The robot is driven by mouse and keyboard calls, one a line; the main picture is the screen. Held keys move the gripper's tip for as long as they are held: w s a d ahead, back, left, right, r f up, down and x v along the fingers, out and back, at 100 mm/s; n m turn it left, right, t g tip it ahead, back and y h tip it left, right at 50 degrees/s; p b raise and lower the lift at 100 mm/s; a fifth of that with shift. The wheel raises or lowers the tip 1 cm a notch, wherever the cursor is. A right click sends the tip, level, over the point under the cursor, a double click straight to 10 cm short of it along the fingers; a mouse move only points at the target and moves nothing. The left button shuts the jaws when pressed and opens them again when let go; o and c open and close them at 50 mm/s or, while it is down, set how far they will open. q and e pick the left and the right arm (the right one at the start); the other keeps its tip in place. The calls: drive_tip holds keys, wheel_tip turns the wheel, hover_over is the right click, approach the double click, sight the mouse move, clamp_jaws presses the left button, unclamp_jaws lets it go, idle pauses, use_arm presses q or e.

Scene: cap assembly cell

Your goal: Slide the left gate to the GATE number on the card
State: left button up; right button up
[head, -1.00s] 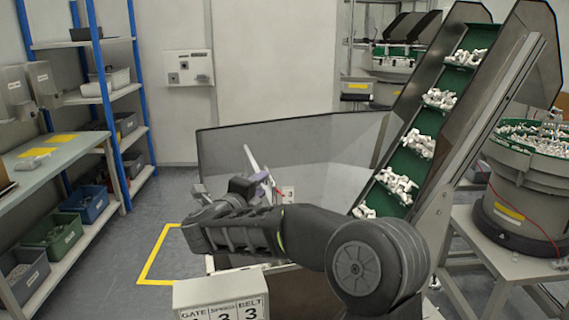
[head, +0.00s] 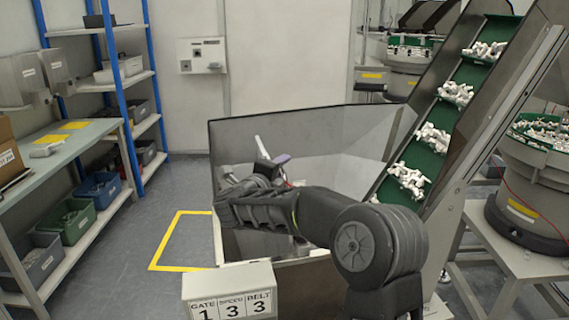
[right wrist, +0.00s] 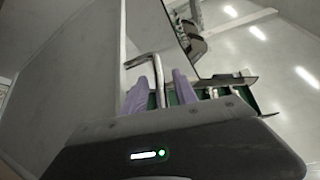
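The card (head: 230,291) stands at the bottom of the head view and reads GATE 1, SPEED 3, BELT 3. My right gripper (head: 272,163) is inside the grey hopper (head: 250,130), its forearm hiding much of the interior. My left gripper is out of view.
A green cleated conveyor (head: 430,137) carrying white parts climbs from the hopper at the right. A bowl feeder (head: 530,185) stands on a table farther right. A workbench and blue-post shelf (head: 128,90) line the left. Floor inside the yellow marking (head: 185,240) is clear.

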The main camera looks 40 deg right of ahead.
drive_tip(key=shift+x, duration=1.15)
clamp_jaws()
idle(0.6)
